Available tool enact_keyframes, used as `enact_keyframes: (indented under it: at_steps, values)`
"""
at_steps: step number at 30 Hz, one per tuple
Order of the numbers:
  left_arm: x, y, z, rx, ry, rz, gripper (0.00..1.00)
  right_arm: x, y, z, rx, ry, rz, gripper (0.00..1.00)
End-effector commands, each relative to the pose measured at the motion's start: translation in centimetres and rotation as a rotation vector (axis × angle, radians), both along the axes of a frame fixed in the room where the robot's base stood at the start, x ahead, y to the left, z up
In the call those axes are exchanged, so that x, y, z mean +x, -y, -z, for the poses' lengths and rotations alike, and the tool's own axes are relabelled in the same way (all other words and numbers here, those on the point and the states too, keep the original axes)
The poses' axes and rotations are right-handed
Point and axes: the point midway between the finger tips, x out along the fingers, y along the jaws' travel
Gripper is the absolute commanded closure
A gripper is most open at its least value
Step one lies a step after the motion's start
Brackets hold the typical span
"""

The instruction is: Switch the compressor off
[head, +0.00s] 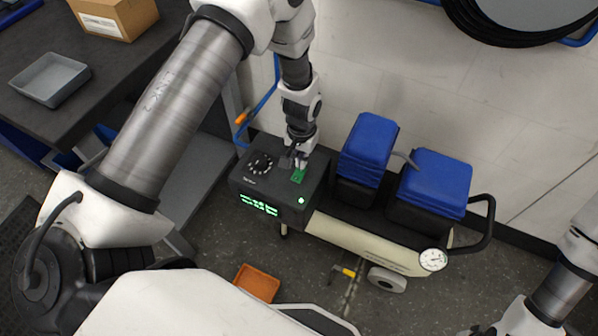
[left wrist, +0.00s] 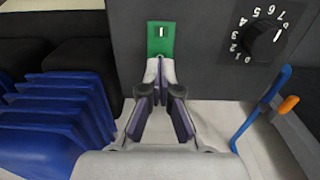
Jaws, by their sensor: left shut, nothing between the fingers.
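The compressor (head: 365,243) stands on the floor by the wall, with a cream tank, blue finned parts and a dark control box (head: 270,205). A green switch (head: 298,176) sits on top of the box. In the left wrist view the switch (left wrist: 161,40) shows a small dark piece with a white mark. A numbered dial (left wrist: 266,40) is to its right. My left gripper (head: 298,164) is shut and empty, with its tips (left wrist: 160,60) right at the switch's near edge; I cannot tell if they touch. My right gripper is not in view; part of my right arm shows at the right.
Green lit text and a green lamp (head: 301,201) show on the box. A pressure gauge (head: 432,260) is at the tank's end. A blue hose with an orange end (left wrist: 288,104) hangs beside the box. An orange tray (head: 257,283) lies on the floor. A dark bench (head: 98,72) is at the left.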

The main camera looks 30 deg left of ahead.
Motion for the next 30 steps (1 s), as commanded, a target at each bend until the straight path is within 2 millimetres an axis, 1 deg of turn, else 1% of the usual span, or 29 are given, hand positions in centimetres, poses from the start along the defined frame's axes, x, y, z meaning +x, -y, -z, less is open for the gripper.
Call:
enact_keyframes:
  at_steps: [16,30]
  values:
    - [0.0,0.0,0.04,0.0,0.0,0.0,1.0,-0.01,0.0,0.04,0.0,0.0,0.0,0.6]
    - [0.02,0.0,0.74,0.0,0.0,0.0,1.0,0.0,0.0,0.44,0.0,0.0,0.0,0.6]
